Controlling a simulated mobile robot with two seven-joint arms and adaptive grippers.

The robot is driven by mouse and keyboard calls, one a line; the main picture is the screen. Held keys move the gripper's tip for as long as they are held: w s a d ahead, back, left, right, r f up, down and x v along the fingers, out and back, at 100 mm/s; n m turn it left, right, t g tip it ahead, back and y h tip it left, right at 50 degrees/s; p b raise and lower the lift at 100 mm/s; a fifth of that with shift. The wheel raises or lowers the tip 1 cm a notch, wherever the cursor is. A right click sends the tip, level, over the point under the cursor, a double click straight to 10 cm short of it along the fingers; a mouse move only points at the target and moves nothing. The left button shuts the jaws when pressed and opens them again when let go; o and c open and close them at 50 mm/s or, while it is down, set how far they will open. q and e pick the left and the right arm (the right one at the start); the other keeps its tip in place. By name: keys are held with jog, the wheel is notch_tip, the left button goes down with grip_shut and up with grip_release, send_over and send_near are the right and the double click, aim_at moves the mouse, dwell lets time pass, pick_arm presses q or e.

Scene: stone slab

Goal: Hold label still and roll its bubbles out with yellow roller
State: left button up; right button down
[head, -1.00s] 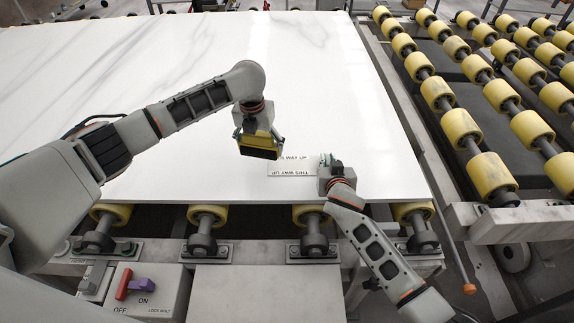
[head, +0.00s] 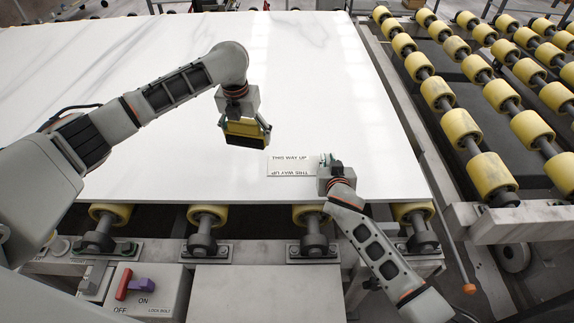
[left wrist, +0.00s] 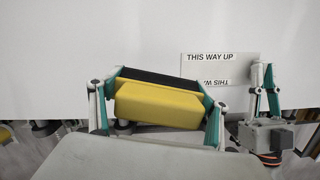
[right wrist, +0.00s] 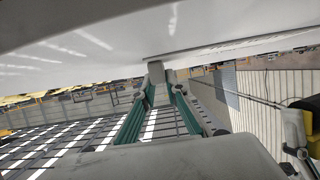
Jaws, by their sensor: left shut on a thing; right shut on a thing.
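The white label (head: 291,171) with "THIS WAY UP" printed on it twice lies flat near the front right of the slab. It also shows in the left wrist view (left wrist: 205,65). My left gripper (head: 244,124) is shut on the yellow roller (head: 247,131), a yellow block with a black long edge, and holds it left of the label, apart from it. The roller fills the middle of the left wrist view (left wrist: 160,105). My right gripper (head: 329,163) is shut at the label's right end; the grip itself is hard to see. Its fingertips meet the slab in the right wrist view (right wrist: 159,78).
The white marbled slab (head: 150,90) is broad and clear apart from the label. Conveyor rollers (head: 460,125) stand to the right. A switch box (head: 150,297) with red and purple handles is below the front edge.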

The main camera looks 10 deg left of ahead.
pick_arm(q)
jog(key=shift+c, duration=0.7)
pick_arm(e)
jog(key=c, duration=2)
grip_release()
jog(key=shift+o, duration=0.2)
jog(key=v, duration=1.2)
